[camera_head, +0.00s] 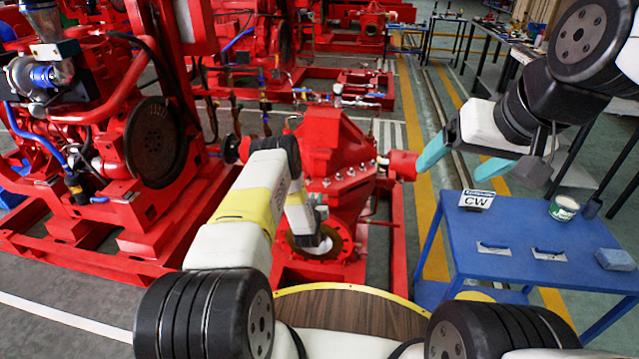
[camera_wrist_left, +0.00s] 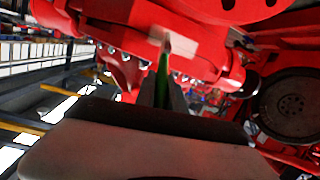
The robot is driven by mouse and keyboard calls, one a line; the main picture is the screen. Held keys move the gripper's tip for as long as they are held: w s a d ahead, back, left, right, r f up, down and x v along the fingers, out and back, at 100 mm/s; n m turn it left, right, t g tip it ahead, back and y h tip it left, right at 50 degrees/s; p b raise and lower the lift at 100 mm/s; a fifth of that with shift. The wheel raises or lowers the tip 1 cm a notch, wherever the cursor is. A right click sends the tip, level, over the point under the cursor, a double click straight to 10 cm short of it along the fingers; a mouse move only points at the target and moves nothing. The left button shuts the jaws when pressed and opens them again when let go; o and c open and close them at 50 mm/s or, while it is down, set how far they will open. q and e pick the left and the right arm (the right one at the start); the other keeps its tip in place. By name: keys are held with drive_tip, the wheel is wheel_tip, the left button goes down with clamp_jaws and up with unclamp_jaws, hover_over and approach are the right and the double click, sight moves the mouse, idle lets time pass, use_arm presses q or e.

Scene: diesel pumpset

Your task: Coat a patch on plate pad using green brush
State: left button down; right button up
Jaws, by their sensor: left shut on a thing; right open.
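The green brush (camera_wrist_left: 162,78) stands out from between the fingers of my left gripper (camera_wrist_left: 163,98), which is shut on it. Its pale tip is at or very near a lighter, pinkish patch (camera_wrist_left: 188,44) on a red surface, which looks like the plate pad; I cannot tell whether they touch. In the head view my left wrist hangs in front of the red pump (camera_head: 335,150), above its round flange (camera_head: 338,250), and the brush cannot be made out. My right gripper (camera_head: 455,170) is open and empty, with teal fingers, above the blue table's left side.
The blue table (camera_head: 530,225) carries a CW sign (camera_head: 476,199), a green and white can (camera_head: 564,208), two pale flat tools (camera_head: 494,248) and a blue block (camera_head: 614,259). A red diesel engine (camera_head: 90,130) stands at left. A wooden round top (camera_head: 345,312) lies in front.

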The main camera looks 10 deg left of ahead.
use_arm(q)
drive_tip(key=d, duration=0.3)
drive_tip(key=shift+d, duration=0.25)
drive_tip(key=shift+a, duration=0.1)
drive_tip(key=a, duration=1)
drive_tip(key=shift+w+a, duration=0.15)
drive_tip(key=shift+a, duration=0.1)
idle(0.5)
drive_tip(key=s, duration=0.6)
idle(0.4)
drive_tip(key=shift+s+a, duration=0.1)
